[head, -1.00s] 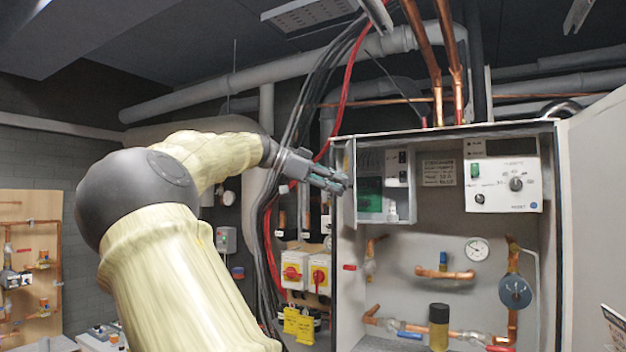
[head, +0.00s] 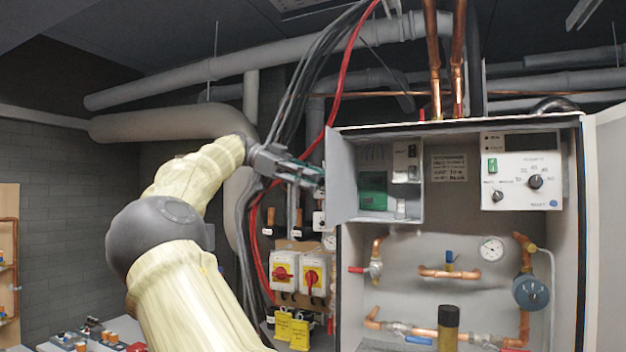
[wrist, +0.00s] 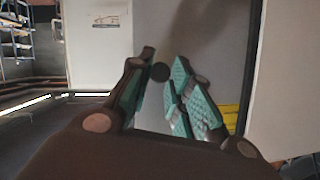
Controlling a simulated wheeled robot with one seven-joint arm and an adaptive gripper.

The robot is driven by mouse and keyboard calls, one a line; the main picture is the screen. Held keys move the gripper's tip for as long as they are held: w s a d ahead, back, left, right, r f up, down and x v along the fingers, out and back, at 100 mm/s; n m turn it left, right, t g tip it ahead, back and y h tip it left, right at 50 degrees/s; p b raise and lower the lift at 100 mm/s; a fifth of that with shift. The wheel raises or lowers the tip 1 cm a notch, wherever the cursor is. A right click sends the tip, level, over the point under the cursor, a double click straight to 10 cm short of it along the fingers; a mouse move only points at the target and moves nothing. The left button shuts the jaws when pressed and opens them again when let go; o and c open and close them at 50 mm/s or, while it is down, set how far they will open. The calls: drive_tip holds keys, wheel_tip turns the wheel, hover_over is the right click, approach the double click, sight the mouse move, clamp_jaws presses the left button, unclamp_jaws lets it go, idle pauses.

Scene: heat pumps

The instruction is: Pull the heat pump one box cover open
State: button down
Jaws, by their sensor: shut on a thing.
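The heat pump one box (head: 390,212) is the small grey box at the upper left of the open cabinet, with a green part inside. Its cover (head: 343,180) is a pale panel at its left side, standing open at an angle. My gripper (head: 318,176) is at the cover's left edge, its fingertips partly hidden. In the wrist view, the teal-padded fingers of my gripper (wrist: 160,88) are on either side of a small dark round knob (wrist: 160,72) on the pale cover (wrist: 185,35). They are shut on the knob.
Black and red cables (head: 300,100) hang behind my gripper. Two boxes with red switches (head: 298,273) and yellow tags (head: 292,330) are below it. Copper pipes, a gauge (head: 492,249) and a control panel (head: 521,172) are inside the cabinet. Its large door (head: 606,230) stands open at right.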

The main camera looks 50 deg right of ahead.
idle(0.3)
drive_tip(key=c, duration=1.5)
unclamp_jaws()
drive_tip(key=shift+o, duration=1.1)
drive_tip(key=shift+w, duration=0.2)
drive_tip(key=shift+s, duration=0.15)
